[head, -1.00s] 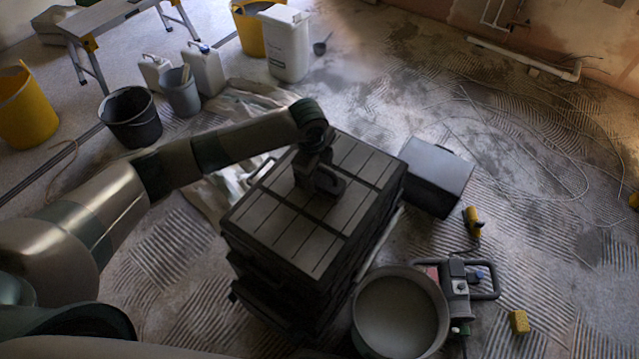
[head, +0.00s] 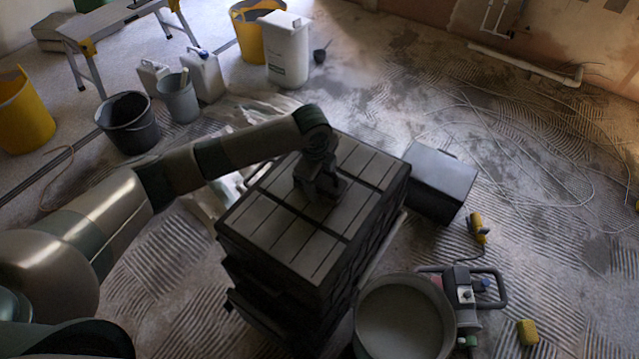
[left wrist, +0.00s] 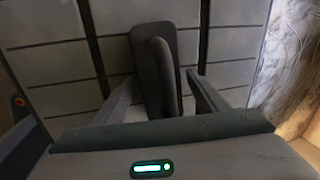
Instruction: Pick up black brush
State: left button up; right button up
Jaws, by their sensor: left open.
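The black brush (left wrist: 138,62), a dark oblong block with a raised curved handle, lies on the grey slatted top (head: 275,232) of a dark stack of drawers or crates. My left gripper (head: 318,190) is over it in the head view and partly hides it. In the left wrist view my left gripper (left wrist: 160,80) is open, with one finger on each side of the brush's handle. I see no clear contact between the fingers and the handle. My right gripper is in neither view.
A dark box (head: 440,180) stands right of the stack. A round tub (head: 404,318) and a power tool (head: 465,292) are at front right. Buckets, including a black one (head: 128,122), and a white canister (head: 287,50) stand at the back left. The floor at right is mostly open.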

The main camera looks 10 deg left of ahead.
pick_arm(q)
jog(key=shift+c, duration=0.4)
jog(key=c, duration=1.3)
jog(key=shift+o, duration=0.2)
jog(key=shift+r, duration=0.1)
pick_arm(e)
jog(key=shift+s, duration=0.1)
